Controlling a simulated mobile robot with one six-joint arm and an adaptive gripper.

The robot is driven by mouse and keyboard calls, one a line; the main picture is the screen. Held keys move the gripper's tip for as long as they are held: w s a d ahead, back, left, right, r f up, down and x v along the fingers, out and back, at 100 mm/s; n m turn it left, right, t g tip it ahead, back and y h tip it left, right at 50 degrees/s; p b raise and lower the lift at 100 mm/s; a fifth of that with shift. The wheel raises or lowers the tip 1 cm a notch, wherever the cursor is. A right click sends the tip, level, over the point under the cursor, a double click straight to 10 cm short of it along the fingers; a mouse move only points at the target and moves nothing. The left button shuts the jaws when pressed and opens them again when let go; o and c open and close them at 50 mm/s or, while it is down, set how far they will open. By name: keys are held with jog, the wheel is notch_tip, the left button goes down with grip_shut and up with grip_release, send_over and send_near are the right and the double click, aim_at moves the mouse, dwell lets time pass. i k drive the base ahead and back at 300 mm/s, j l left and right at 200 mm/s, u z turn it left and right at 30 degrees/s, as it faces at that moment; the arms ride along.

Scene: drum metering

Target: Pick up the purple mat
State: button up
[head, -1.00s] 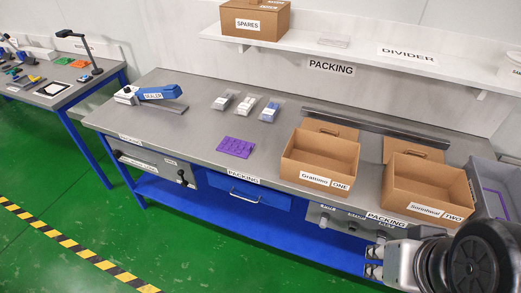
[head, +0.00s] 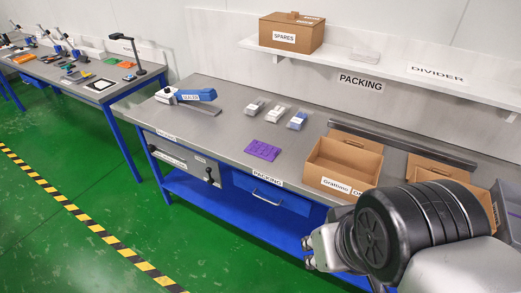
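The purple mat (head: 263,150) lies flat on the grey packing bench (head: 225,135), near its front edge above the blue drawer. It shows raised or cut marks on its surface. My gripper (head: 308,252) is at the lower right, in front of the bench and well apart from the mat. Only part of it shows, beside my dark arm joint, and I cannot tell whether its fingers are open or shut.
Three small packets (head: 276,114) lie behind the mat. A blue sealer (head: 188,96) stands to the left. An open cardboard box (head: 340,168) stands right of the mat; another (head: 440,175) is partly hidden by my arm. A shelf holds a SPARES box (head: 291,34).

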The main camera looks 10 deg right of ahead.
aim_at(266, 151)
jog(key=i+j+z, duration=0.1)
jog(key=z, duration=0.3)
jog(key=i+j+z, duration=0.1)
jog(key=z, duration=0.35)
jog(key=i+j+z, duration=0.15)
jog(key=z, duration=0.25)
jog(key=i+j+z, duration=0.1)
jog(key=j, duration=0.35)
jog(key=i+j+z, duration=0.1)
jog(key=j, duration=0.35)
jog(key=i+j+z, duration=0.1)
jog(key=j, duration=0.35)
jog(key=i+j+z, duration=0.1)
jog(key=j, duration=0.4)
jog(key=i+j+z, duration=0.1)
jog(key=j, duration=0.4)
jog(key=i, duration=0.1)
